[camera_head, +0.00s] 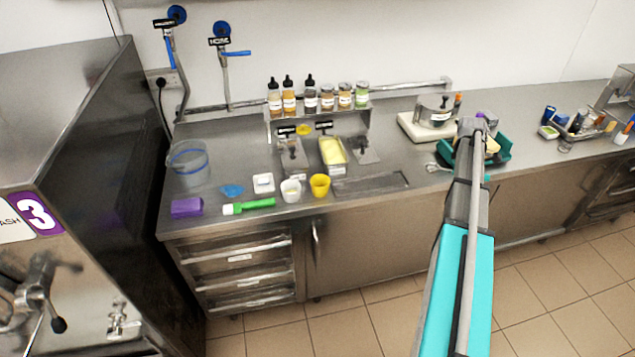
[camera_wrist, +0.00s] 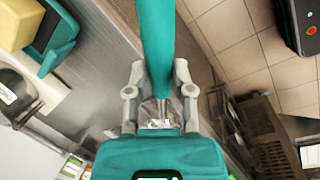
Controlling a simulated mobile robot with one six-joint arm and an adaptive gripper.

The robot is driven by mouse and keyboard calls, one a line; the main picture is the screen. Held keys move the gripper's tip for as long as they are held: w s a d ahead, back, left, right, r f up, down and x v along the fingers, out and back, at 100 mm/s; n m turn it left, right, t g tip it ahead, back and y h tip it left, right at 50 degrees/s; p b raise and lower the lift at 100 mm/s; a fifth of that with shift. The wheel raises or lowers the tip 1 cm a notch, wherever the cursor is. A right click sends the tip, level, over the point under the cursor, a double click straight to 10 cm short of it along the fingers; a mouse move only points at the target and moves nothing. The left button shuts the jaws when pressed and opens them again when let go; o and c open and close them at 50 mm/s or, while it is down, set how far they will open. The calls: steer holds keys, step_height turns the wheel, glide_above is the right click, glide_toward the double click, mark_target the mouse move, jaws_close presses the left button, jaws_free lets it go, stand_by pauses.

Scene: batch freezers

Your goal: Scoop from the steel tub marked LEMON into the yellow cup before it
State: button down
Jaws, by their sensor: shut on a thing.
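In the head view, the yellow cup (camera_head: 320,188) stands upright on the counter before a steel tub (camera_head: 334,168) holding pale yellow contents. The small label signs there are too small to read. A second steel tub (camera_head: 293,162) sits to its left. My gripper (camera_wrist: 159,95) shows in the wrist view, shut on a long teal handle (camera_wrist: 157,40); the far end of the held thing is out of view. In the head view my arm reaches over the right part of the counter, beside a teal container, well right of the tubs and cup.
A white cup (camera_head: 291,191) stands left of the yellow cup. A teal container (camera_head: 499,158) holds a yellow block (camera_wrist: 16,22). A pot on a white scale (camera_head: 418,131) stands near my arm. Several bottles (camera_head: 311,100) line the shelf behind the tubs. A green-handled tool (camera_head: 250,206) lies at the front edge.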

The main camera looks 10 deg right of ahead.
steer(key=shift+b+x, duration=0.9)
steer(key=shift+x, duration=0.05)
steer(key=shift+s+a, duration=0.1)
steer(key=shift+a, duration=0.05)
steer(key=shift+s, duration=0.1)
